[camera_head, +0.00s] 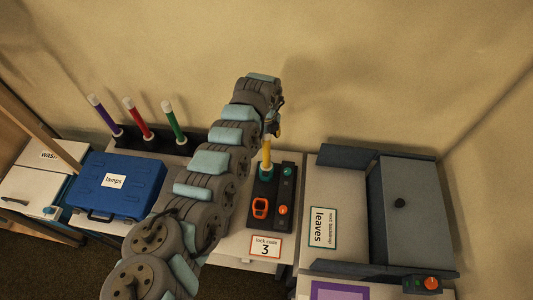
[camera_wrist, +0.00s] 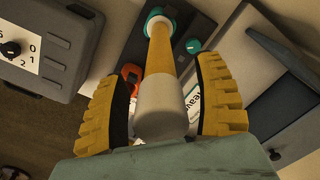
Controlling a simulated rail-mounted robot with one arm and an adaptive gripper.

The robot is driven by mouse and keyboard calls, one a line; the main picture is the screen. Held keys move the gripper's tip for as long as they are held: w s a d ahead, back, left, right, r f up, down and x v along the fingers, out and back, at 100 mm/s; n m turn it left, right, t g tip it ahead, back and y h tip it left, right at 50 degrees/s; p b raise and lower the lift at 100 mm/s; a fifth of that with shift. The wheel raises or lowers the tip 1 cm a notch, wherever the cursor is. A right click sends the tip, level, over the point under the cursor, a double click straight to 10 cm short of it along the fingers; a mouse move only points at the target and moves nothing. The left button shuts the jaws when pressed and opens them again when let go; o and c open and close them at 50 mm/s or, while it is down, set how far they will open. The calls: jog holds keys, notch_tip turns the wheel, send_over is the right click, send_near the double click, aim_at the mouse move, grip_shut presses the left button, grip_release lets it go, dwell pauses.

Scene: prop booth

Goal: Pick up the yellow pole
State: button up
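The yellow pole (camera_head: 266,154) stands upright in a teal ring (camera_head: 266,175) on a dark control panel (camera_head: 273,212). Its top is hidden behind my gripper in the head view. In the wrist view the yellow pole (camera_wrist: 159,55) runs between the two fingers, with its white end cap nearest the camera. My gripper (camera_wrist: 160,70) is open around the upper part of the pole, with a gap at the right finger and little or none visible at the left. In the head view my gripper (camera_head: 271,125) is above the panel.
Purple (camera_head: 105,114), red (camera_head: 138,118) and green poles (camera_head: 174,121) stand in a dark rack at the left. A blue "lamps" case (camera_head: 115,185) lies in front. A grey cabinet (camera_head: 415,210) stands right. The wrist view shows a numbered dial box (camera_wrist: 45,45).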

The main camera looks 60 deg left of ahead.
grip_shut()
jog(key=shift+r, duration=0.1)
notch_tip(320, 180, up, 10)
jog(key=shift+f+b, duration=0.1)
jog(key=shift+b, duration=1.15)
jog(key=shift+r+b, duration=0.3)
jog(key=shift+r, duration=0.05)
